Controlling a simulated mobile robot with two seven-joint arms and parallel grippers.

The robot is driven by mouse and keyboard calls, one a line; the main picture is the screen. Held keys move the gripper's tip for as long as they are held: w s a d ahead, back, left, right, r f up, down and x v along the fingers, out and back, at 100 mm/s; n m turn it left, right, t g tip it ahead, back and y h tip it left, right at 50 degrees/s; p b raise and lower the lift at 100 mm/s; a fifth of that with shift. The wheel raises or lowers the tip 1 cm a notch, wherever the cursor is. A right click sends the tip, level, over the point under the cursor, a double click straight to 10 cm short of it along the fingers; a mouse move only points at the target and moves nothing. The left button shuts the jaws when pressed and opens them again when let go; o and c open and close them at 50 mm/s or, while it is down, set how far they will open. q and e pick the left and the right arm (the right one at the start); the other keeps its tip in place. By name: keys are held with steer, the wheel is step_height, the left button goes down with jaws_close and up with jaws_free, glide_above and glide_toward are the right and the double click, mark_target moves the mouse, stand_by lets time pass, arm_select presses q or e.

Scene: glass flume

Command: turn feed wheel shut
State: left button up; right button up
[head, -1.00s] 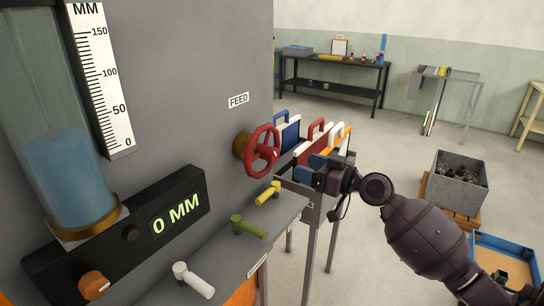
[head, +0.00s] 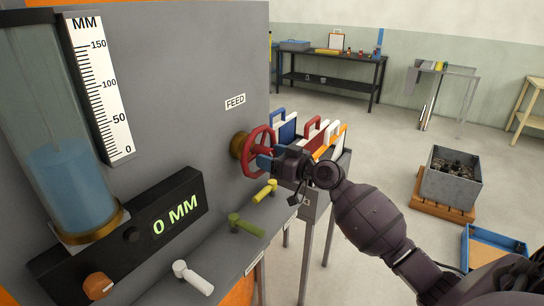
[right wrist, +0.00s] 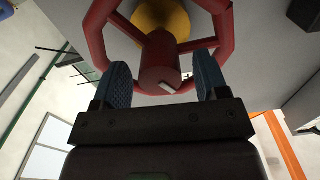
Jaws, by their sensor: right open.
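The red feed wheel (head: 258,150) stands on a brass boss (head: 239,146) on the grey panel, below the FEED label (head: 235,101). My right gripper (head: 264,161) is at the wheel's front, its blue fingers overlapping the rim in the head view. In the right wrist view the open fingers (right wrist: 163,84) stand either side of the wheel's red hub (right wrist: 160,62), with gaps on both sides. The yellow boss (right wrist: 162,18) shows behind the wheel. The display (head: 176,216) reads 0 MM. My left gripper is not in view.
Below the wheel, a ledge carries a yellow lever (head: 265,191), a green lever (head: 246,226) and a white lever (head: 193,277). A rack of coloured handled plates (head: 313,135) stands close behind my right gripper.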

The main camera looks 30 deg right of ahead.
steer(key=shift+c, duration=0.4)
jaws_close()
steer(key=shift+m, duration=0.3)
steer(key=shift+m, duration=0.6)
steer(key=shift+m+p, duration=0.5)
steer(key=shift+m, duration=1.6)
steer(key=shift+o, duration=0.4)
jaws_free()
